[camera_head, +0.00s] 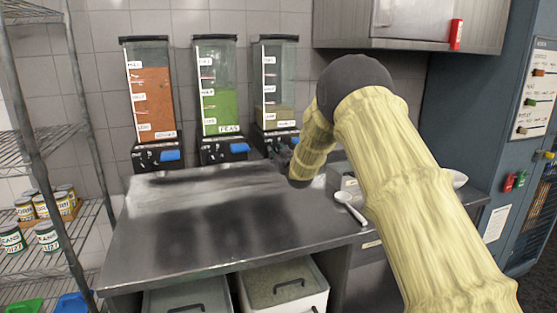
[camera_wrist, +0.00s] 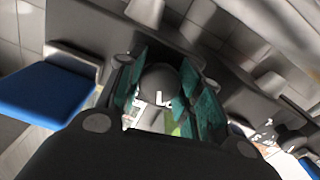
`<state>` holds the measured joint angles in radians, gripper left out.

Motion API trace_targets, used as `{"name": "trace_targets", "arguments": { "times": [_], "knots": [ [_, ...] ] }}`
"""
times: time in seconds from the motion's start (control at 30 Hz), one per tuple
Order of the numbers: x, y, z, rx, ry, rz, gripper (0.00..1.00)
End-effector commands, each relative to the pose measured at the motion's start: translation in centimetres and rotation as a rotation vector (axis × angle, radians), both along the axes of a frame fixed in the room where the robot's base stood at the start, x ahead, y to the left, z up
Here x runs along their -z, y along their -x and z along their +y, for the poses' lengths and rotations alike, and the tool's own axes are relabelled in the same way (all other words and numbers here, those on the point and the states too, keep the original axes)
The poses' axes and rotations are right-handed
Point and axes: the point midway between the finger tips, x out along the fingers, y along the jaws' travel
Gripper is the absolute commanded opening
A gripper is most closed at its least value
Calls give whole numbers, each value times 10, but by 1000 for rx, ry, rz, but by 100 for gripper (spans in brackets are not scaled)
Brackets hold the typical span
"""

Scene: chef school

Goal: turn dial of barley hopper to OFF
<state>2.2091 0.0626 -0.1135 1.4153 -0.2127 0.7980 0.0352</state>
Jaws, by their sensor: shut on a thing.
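The hopper at the right of the row (camera_head: 270,82), the likely barley hopper, holds a low layer of tan grain. Its label is too small to read surely. My gripper (camera_wrist: 163,92) has its teal finger pads on either side of a dark round dial (camera_wrist: 159,80) in the wrist view, and is shut on it. Pale and green patches of the dial plate (camera_wrist: 172,124) show below the dial. Which mark the dial points to cannot be read. In the head view my arm's end covers the front of this hopper's base.
A blue lever (camera_wrist: 45,88) sticks out left of the dial in the wrist view. The orange-filled hopper (camera_head: 150,95) and green peas hopper (camera_head: 217,105) stand to the left. A white spoon (camera_head: 348,207) lies on the steel counter (camera_head: 215,222), whose middle is clear.

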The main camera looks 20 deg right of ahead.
Motion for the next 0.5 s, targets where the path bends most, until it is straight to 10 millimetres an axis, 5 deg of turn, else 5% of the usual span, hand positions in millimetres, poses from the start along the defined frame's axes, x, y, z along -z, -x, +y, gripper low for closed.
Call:
{"name": "trace_targets", "arguments": {
  "times": [0.5],
  "knots": [
    [2,1,-1,1,108,0,12]
  ]
}}
